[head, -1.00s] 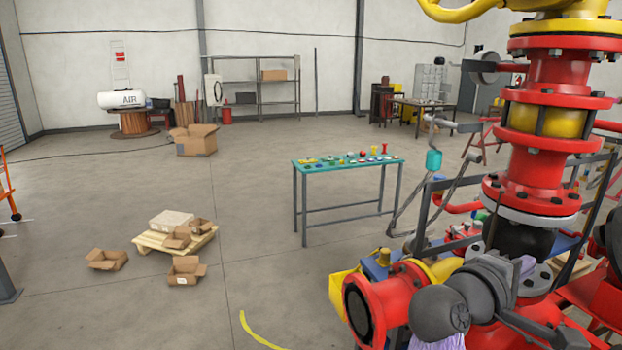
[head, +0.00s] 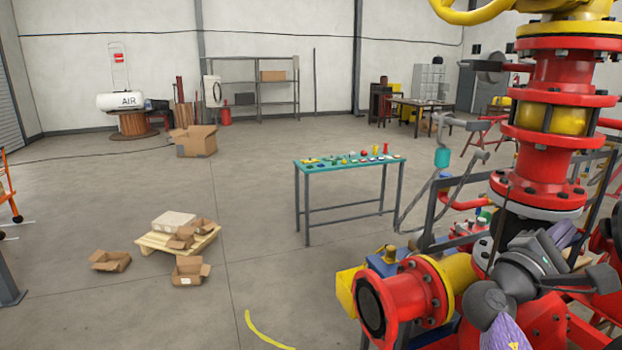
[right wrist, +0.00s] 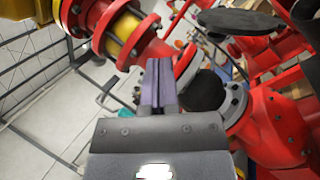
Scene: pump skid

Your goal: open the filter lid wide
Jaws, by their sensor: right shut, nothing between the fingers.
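My right gripper (head: 563,235) is at the lower right of the head view, in front of the red pipework. In the right wrist view its purple-grey fingers (right wrist: 158,85) are together and hold nothing. A dark round plate (right wrist: 240,20) shows at the top right of the right wrist view, above red pipework; it may be the filter lid, but I cannot be sure. It is apart from the fingers in the picture. In the head view I cannot make out the lid, and my right arm hides part of that area. My left gripper is not in view.
A red flanged column (head: 545,130) stands close behind my right gripper. A red pipe end (head: 385,305) with a dark opening lies left of my arm. A teal-topped table (head: 345,163) stands farther back. Open floor lies to the left, with boxes and a pallet.

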